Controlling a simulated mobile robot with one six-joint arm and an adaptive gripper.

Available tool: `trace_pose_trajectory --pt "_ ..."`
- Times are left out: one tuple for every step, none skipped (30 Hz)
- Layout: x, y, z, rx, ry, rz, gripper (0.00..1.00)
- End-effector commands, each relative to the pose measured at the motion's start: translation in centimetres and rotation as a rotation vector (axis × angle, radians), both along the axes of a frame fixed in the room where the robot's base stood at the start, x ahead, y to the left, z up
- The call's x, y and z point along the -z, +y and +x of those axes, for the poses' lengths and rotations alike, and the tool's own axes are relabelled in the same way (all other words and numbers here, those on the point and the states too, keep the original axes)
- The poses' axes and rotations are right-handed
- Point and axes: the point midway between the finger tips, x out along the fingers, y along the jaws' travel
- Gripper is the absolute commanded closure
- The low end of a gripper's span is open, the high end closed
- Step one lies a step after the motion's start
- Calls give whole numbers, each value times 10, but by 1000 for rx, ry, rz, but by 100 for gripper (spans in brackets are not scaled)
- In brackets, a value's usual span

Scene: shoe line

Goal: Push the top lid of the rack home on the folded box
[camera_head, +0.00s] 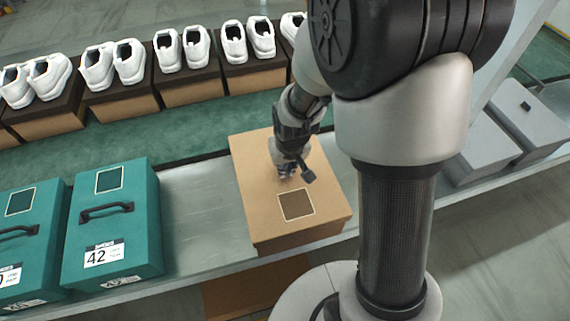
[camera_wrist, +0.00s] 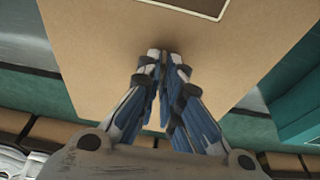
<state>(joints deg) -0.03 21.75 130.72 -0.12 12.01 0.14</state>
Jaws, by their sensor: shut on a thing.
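The tan top lid (camera_head: 318,222) sits on the folded box (camera_head: 300,240) on the bench in the head view. A dark square label marks its near part. The seam between lid and box is too small to judge. My gripper (camera_head: 287,174) points down at the middle of the lid, behind the label. In the wrist view my gripper (camera_wrist: 163,55) has its blue-grey fingers drawn together at the tan lid surface (camera_wrist: 100,60). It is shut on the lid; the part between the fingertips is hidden.
Teal boxes with black handles (camera_head: 105,210) stand left on the grey bench (camera_head: 195,200). White shoes (camera_head: 115,63) on brown boxes line the far side, beyond a green strip. Grey boxes (camera_head: 525,115) stand right, behind my arm. Bare bench lies left of the tan box.

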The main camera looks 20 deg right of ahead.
Motion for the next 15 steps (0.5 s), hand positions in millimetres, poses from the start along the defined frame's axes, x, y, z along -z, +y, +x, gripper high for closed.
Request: trace_pose_trajectory --pt "2 0 0 0 0 0 100" --pt "2 0 0 0 0 0 100" --pt "3 0 0 0 0 0 100" --pt "4 0 0 0 0 0 100" --pt "3 0 0 0 0 0 100" --pt "3 0 0 0 0 0 100" --pt "3 0 0 0 0 0 100" --pt "3 0 0 0 0 0 100" --pt "3 0 0 0 0 0 100" --pt "3 0 0 0 0 0 100" --pt "2 0 0 0 0 0 92" --pt "2 0 0 0 0 0 89" --pt "2 0 0 0 0 0 87" --pt "2 0 0 0 0 0 85" --pt "2 0 0 0 0 0 82"
